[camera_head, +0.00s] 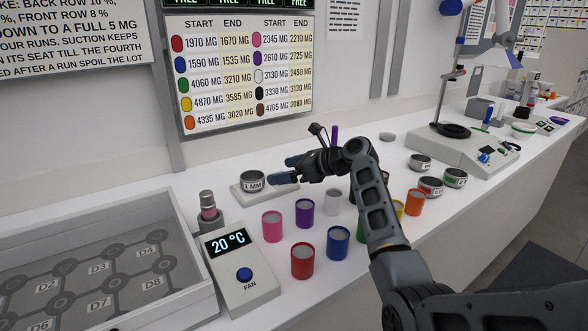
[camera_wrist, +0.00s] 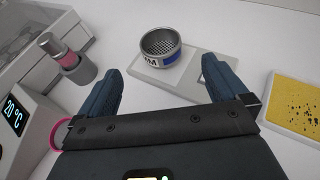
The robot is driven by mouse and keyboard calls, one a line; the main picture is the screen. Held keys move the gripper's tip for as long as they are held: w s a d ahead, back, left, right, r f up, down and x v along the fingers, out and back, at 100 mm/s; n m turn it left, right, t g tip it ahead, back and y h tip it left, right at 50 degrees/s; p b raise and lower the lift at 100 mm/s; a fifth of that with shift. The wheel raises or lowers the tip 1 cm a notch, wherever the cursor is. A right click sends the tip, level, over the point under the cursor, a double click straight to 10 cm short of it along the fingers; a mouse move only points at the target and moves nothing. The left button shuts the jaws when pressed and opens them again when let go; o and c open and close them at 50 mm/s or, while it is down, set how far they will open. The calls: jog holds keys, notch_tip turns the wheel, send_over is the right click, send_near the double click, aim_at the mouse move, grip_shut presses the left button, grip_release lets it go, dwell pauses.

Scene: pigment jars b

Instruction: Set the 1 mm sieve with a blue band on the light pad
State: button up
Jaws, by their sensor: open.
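The 1 mm sieve (camera_head: 253,181) is a small round metal sieve with a "1 MM" label. In the wrist view the sieve (camera_wrist: 153,60) shows its mesh and a blue band on its side. It stands upright on the light pad (camera_head: 239,196), a flat pale grey plate that also shows in the wrist view (camera_wrist: 190,88), toward the plate's far left part. My gripper (camera_head: 288,170) is open and empty, to the right of the sieve in the head view. In the wrist view the sieve lies ahead, between the directions of the two fingers, apart from both.
A grey-and-pink bottle (camera_head: 208,212) and a fan box (camera_head: 240,270) stand left of the pad. Several pigment jars, such as the purple one (camera_head: 305,212), stand in front. Other sieves (camera_head: 430,186) are at right. A speckled yellow surface (camera_wrist: 293,98) lies right in the wrist view.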

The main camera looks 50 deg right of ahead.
jog(key=shift+v, duration=1.4)
